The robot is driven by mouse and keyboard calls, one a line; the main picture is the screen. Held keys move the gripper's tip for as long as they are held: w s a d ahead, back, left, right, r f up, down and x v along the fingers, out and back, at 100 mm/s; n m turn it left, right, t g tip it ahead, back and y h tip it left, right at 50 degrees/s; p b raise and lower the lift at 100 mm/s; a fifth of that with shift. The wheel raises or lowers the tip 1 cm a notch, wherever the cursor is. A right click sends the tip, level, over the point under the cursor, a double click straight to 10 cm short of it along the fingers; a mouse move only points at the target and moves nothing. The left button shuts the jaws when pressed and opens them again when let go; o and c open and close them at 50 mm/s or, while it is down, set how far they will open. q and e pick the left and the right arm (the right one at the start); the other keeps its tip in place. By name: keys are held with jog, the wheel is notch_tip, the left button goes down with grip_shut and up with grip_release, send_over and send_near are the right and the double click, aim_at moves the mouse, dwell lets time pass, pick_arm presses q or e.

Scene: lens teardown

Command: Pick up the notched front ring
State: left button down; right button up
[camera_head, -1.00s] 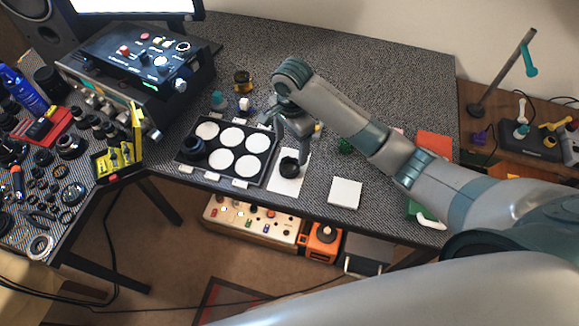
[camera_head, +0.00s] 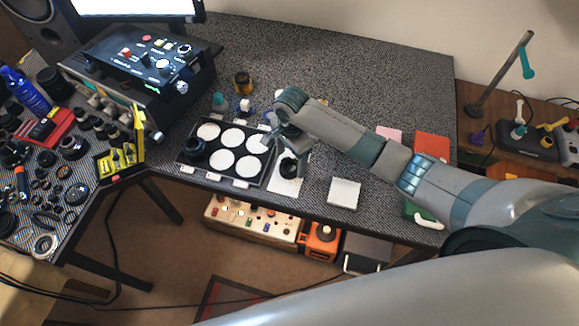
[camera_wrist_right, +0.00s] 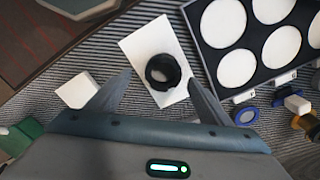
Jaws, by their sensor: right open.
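The notched front ring, a small black ring (camera_head: 289,168), lies on a white card (camera_head: 284,186) beside the black tray (camera_head: 262,182). In the right wrist view the ring (camera_wrist_right: 163,72) sits on the card (camera_wrist_right: 134,44), with a pale centre; I cannot make out its notches. My right gripper (camera_head: 289,150) is open and empty above the ring, its fingers pointing down. In the right wrist view its two fingers (camera_wrist_right: 160,80) stand on either side of the ring, apart from it. My left gripper is not in view.
A white block (camera_head: 344,193) stands to the right. A control box (camera_head: 140,70) and yellow holder (camera_head: 119,157) are on the left. A blue ring (camera_wrist_right: 245,115) lies near the tray.

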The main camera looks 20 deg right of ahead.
aim_at(290, 163)
jog(key=f, duration=0.1)
jog(key=f+p, duration=0.1)
jog(key=f, duration=0.1)
jog(key=shift+w+f, duration=0.25)
jog(key=shift+w, duration=0.05)
jog(key=shift+f, duration=0.5)
jog(key=c, duration=1.2)
